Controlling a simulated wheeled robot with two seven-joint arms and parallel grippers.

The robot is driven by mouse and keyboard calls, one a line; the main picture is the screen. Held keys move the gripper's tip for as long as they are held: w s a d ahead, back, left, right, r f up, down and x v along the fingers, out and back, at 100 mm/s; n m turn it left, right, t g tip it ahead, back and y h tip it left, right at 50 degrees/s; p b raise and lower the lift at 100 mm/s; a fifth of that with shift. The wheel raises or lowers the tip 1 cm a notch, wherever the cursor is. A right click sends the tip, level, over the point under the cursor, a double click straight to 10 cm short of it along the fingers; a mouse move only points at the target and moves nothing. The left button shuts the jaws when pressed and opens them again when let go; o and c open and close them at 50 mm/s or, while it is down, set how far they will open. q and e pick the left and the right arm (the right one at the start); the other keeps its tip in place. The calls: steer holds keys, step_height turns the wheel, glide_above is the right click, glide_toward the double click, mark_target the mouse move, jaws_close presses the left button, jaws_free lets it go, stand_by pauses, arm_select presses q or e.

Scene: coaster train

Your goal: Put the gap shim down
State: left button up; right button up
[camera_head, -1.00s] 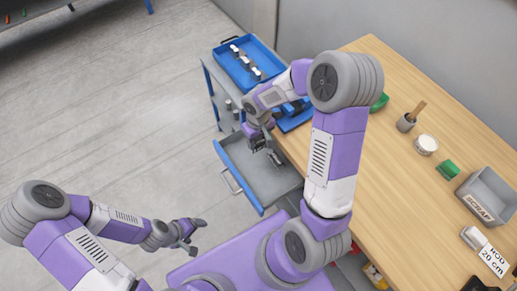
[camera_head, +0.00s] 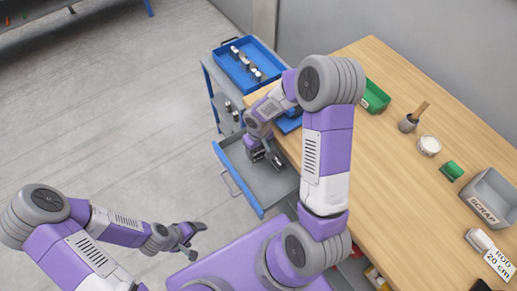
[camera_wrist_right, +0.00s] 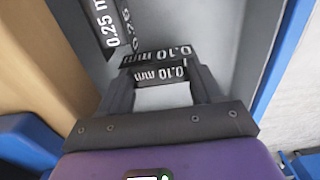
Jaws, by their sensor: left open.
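The gap shim (camera_wrist_right: 160,73), a dark piece marked 0.10 mm, sits between the fingertips of my right gripper (camera_wrist_right: 160,88) in the right wrist view. Both fingers meet its sides with no gap that I can see. A second 0.10 mm label (camera_wrist_right: 157,54) shows just beyond it. My right gripper (camera_head: 272,158) is low over the open grey drawer (camera_head: 262,188) in the head view. Dark strips marked 0.25 mm (camera_wrist_right: 108,20) lie farther inside the drawer. Whether the shim touches the drawer floor is unclear. My left gripper (camera_head: 187,238) is open and empty, away from the drawer.
The drawer has a blue rim and belongs to a blue cart with a blue tray (camera_head: 232,65) of parts on top.

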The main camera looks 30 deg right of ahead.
steer(key=shift+o, duration=1.1)
steer(key=shift+r, duration=0.15)
steer(key=shift+r+p, duration=0.3)
steer(key=shift+r, duration=0.05)
step_height(320, 180, up, 12)
steer(key=p, duration=0.2)
steer(key=shift+f, duration=0.25)
